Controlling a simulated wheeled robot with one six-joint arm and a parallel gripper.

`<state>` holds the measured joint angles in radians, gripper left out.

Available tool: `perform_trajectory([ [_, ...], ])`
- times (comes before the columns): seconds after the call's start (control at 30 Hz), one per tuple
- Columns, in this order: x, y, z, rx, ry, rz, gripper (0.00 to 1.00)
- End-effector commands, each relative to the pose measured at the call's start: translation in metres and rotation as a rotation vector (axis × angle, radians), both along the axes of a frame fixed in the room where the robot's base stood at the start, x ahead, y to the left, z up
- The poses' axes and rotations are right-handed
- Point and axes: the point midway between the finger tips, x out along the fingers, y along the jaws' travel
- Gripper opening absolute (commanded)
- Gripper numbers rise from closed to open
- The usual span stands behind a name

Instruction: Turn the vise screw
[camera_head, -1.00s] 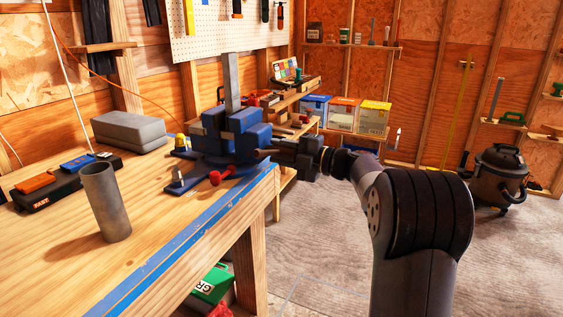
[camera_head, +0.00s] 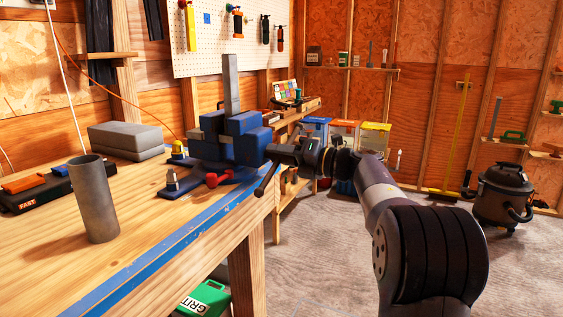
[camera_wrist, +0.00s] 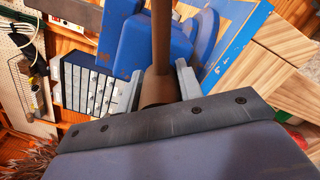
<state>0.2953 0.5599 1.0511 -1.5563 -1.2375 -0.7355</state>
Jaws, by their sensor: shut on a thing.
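The blue vise (camera_head: 246,140) stands at the workbench's front right corner and clamps an upright grey bar (camera_head: 231,85). My gripper (camera_head: 279,154) is at the vise's right side, near the table edge. In the wrist view, the brown vise screw (camera_wrist: 161,40) runs from the blue vise body (camera_wrist: 128,45) down between my two grey fingers, and its thicker end is at the fingers. My gripper is shut on it. A dark slanted bar (camera_head: 266,181) sticks out below my gripper; I cannot tell whether it is part of the vise or of me.
A grey pipe (camera_head: 93,200) stands on the workbench (camera_head: 140,222), with a grey block (camera_head: 126,138) behind it. A red dumbbell-shaped piece (camera_head: 220,179) lies by the vise. A shop vacuum (camera_head: 503,195) stands at the right. The floor between is clear.

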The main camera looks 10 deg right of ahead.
Motion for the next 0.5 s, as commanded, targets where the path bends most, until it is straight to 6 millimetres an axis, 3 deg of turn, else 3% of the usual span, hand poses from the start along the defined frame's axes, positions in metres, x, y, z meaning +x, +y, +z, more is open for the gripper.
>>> perform_trajectory([
  [0.5, -0.0004, 0.0025, 0.0016, -0.085, -0.120, 0.003, 0.12],
])
